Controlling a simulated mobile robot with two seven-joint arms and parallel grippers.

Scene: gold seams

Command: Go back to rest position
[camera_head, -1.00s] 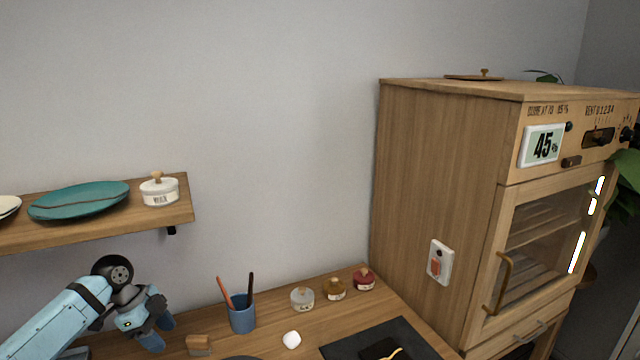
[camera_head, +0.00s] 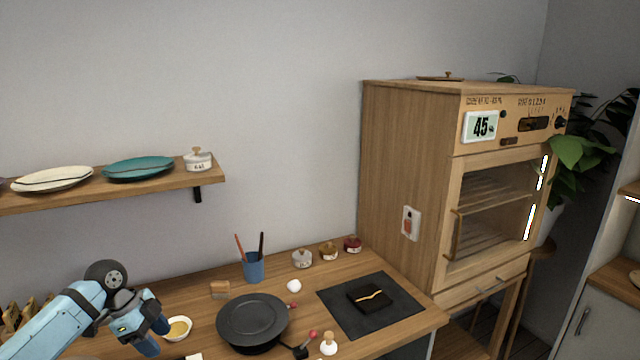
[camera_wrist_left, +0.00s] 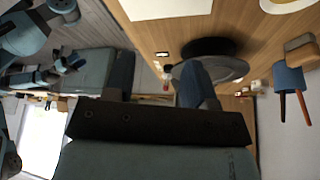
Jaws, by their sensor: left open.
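My left gripper (camera_head: 156,336) comes in from the left, above the left part of the wooden worktop. Its fingers are apart with nothing between them. A small white bowl with yellow contents (camera_head: 178,328) sits just right of the fingers. The left wrist view shows the two blue fingers (camera_wrist_left: 158,82) spread apart and empty, with the dark round plate (camera_wrist_left: 225,68) beyond them. My right gripper is not in the head view.
A dark plate (camera_head: 252,318) and a black mat (camera_head: 395,300) with a gold-seamed black item (camera_head: 370,297) lie on the worktop. A blue cup with brushes (camera_head: 253,268) stands behind. A wooden cabinet (camera_head: 405,180) stands right; a shelf (camera_head: 120,190) hangs above left.

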